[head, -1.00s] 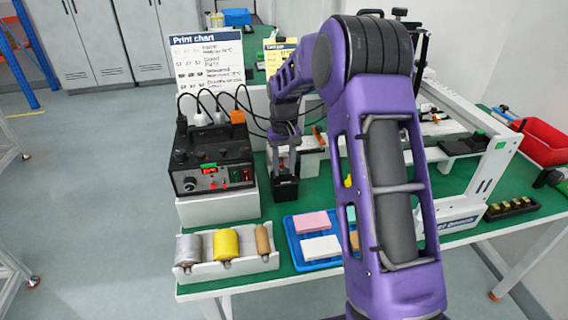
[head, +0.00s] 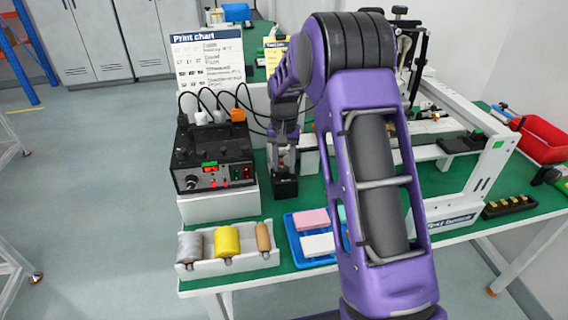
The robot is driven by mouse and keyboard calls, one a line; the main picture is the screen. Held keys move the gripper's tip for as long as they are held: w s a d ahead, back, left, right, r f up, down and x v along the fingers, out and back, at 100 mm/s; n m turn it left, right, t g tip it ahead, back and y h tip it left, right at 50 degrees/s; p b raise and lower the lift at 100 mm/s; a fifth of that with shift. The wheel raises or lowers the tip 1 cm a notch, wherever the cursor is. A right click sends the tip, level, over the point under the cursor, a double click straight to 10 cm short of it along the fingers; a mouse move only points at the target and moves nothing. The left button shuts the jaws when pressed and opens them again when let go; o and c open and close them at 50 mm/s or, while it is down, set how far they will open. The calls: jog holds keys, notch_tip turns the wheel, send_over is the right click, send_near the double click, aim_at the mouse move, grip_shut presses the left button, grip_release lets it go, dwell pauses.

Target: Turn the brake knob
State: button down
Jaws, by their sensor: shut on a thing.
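My gripper (head: 284,168) points down at a small black block (head: 285,188) on the green bench top, just right of the black control unit (head: 212,160). Its jaws are shut at the top of this block, on what seems to be the brake knob. The knob itself is hidden by the fingers and too small to make out, so its angle cannot be told. The control unit has a dial, red and green lights and several plugs with cables on top.
A white holder (head: 205,269) with silver, yellow and tan rollers stands at the front left. A blue tray (head: 296,245) with pink and white blocks is partly behind my arm. A white frame (head: 478,180) and a red bin (head: 541,140) stand at the right. Cables hang behind my gripper.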

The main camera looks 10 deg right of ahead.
aim_at(284, 168)
jog(key=shift+w+r, duration=0.1)
jog(key=shift+c, duration=2.4)
grip_release()
notch_tip(284, 168, up, 17)
jog(key=p, duration=0.2)
jog(key=shift+r, duration=0.15)
